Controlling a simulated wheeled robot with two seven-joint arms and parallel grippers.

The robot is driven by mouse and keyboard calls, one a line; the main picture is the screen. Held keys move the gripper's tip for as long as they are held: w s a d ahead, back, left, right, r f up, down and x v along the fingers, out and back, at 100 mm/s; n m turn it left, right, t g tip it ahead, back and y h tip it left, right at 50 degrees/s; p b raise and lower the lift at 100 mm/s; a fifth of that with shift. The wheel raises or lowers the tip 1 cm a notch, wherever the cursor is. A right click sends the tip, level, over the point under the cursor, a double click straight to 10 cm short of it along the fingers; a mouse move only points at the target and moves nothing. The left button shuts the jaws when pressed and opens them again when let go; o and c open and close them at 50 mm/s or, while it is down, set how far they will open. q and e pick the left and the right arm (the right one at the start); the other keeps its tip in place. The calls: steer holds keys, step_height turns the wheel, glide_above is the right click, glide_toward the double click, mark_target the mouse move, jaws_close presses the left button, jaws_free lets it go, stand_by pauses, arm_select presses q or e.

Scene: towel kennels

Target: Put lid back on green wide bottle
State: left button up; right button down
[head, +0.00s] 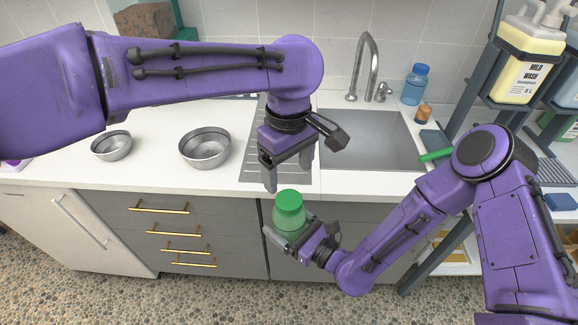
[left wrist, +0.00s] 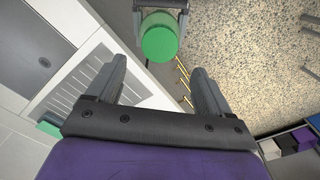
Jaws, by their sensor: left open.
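The green wide bottle (head: 287,219), pale and see-through, is held upright in front of the counter edge by my right gripper (head: 287,235). The green lid (head: 289,199) sits on top of the bottle's mouth; I cannot tell whether it is screwed tight. The lid also shows in the left wrist view (left wrist: 159,39), beyond the fingertips. My left gripper (head: 288,176) is open and empty, pointing down just above the lid, apart from it. Its two fingers (left wrist: 160,72) are spread wide in the left wrist view. The bottle's lower part is partly hidden by my right gripper.
A white counter (head: 160,178) lies behind, with two metal bowls, a nearer one (head: 205,148) and a smaller one (head: 111,146). A sink (head: 370,140) with a tap (head: 365,65) and blue bottle (head: 415,85) is behind. A rack with a yellow jug (head: 525,60) stands right.

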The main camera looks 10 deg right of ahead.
mark_target(289, 199)
arm_select(q)
steer(key=shift+f, duration=0.1)
step_height(289, 199, down, 8)
steer(key=shift+r, duration=0.1)
stand_by(0.6)
steer(key=shift+c, duration=0.3)
